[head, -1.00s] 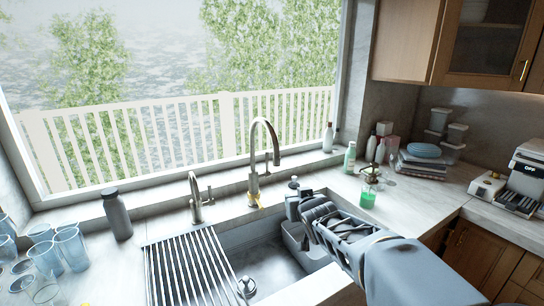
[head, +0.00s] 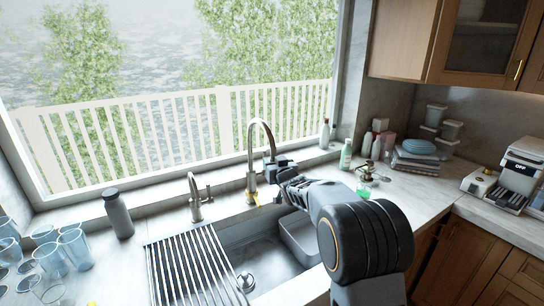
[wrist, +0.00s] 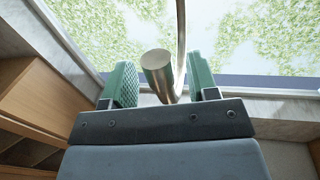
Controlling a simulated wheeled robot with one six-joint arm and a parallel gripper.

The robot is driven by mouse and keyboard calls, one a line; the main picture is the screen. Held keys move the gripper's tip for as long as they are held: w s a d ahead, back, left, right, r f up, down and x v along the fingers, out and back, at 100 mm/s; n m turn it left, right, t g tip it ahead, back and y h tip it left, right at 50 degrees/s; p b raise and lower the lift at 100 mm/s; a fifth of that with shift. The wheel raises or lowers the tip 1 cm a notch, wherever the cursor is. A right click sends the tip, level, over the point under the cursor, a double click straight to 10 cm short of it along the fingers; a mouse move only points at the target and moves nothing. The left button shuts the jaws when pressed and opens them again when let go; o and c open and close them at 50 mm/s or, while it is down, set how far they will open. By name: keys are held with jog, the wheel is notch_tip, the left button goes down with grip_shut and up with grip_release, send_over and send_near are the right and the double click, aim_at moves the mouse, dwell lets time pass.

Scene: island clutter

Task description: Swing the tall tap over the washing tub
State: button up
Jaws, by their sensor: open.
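The tall tap (head: 251,160) is a brushed metal gooseneck behind the sink, its spout curving over to the right. A grey tub (head: 300,238) sits in the right part of the sink, partly hidden by my arm. My gripper (head: 277,164) is beside the downturned spout end, level with it. In the wrist view the spout end (wrist: 158,72) lies between the two green finger pads of my gripper (wrist: 162,80), which is open.
A shorter tap (head: 194,198) stands left of the tall one. A slatted rack (head: 190,268) covers the sink's left part. A dark bottle (head: 117,214) and several glasses (head: 72,248) stand at left.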

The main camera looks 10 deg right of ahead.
jog(key=shift+w+a+p, duration=0.15)
jog(key=shift+w+p, duration=0.2)
jog(key=shift+w, duration=1)
grip_shut()
